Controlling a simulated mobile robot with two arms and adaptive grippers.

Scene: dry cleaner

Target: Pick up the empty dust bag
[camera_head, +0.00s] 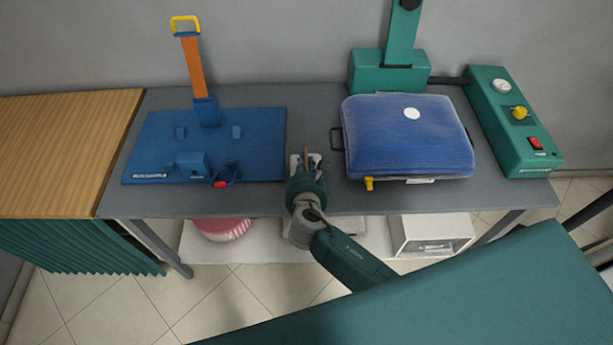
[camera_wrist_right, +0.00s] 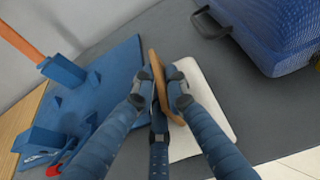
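The dust bag shows in the right wrist view as a flat white pouch (camera_wrist_right: 212,98) on the grey table, with a tan collar plate (camera_wrist_right: 158,68) standing up near its left edge. In the head view the tan collar (camera_head: 307,154) is a thin upright strip. My right gripper (camera_wrist_right: 162,76) has its fingers on both sides of the collar, apparently touching it. It also shows in the head view (camera_head: 306,162), near the table's front edge. The fingers hide part of the bag. My left gripper is not in view.
A blue board (camera_head: 255,150) with an orange post (camera_head: 193,68) lies left of the gripper. A blue padded case (camera_head: 405,140) is close on the right, with a green control box (camera_head: 505,115) beyond. A white box (camera_head: 435,232) stands on the lower shelf.

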